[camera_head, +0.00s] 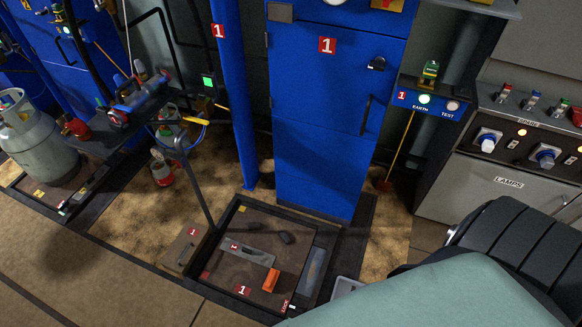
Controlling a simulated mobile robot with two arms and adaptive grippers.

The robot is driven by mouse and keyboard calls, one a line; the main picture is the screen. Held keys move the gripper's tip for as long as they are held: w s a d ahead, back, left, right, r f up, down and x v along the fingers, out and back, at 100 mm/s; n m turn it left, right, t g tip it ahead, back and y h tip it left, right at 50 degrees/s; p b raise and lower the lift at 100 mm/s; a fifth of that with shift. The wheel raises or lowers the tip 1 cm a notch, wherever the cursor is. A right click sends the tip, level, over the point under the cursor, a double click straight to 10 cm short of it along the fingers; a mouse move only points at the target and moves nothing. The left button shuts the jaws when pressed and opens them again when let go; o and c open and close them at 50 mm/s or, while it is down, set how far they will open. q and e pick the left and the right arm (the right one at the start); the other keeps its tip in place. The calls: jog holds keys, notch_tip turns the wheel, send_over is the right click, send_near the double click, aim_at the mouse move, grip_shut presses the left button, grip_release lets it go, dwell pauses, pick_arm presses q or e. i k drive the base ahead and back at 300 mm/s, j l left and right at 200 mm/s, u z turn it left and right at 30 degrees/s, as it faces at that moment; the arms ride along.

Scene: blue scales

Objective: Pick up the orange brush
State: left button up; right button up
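A thin orange-yellow stick (401,146) with a dark reddish head (384,185) leans upright below the blue EARTH/TEST box, right of the blue cabinet. It looks like a brush, but its head is small and dim. A short orange block or handle (270,280) sits at the end of a grey lever on the floor panel; I cannot tell that it is a brush. Neither of my grippers is in view, and nothing is seen touching either orange thing.
The blue cabinet (328,120) stands behind the black-framed floor panel (225,262). A control desk (500,185) is at right, and a green padded surface (440,290) fills the lower right. A grey gas cylinder (38,140) stands at left. Bare floor (70,265) lies at lower left.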

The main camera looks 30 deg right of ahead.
aim_at(270, 283)
jog(key=k+l+z, duration=0.15)
jog(key=k, duration=0.3)
jog(key=k+l+z, duration=0.15)
jog(key=k+l, duration=0.2)
jog(key=k+j, duration=0.1)
jog(key=k, duration=0.25)
jog(key=k+j, duration=0.15)
jog(key=k, duration=0.2)
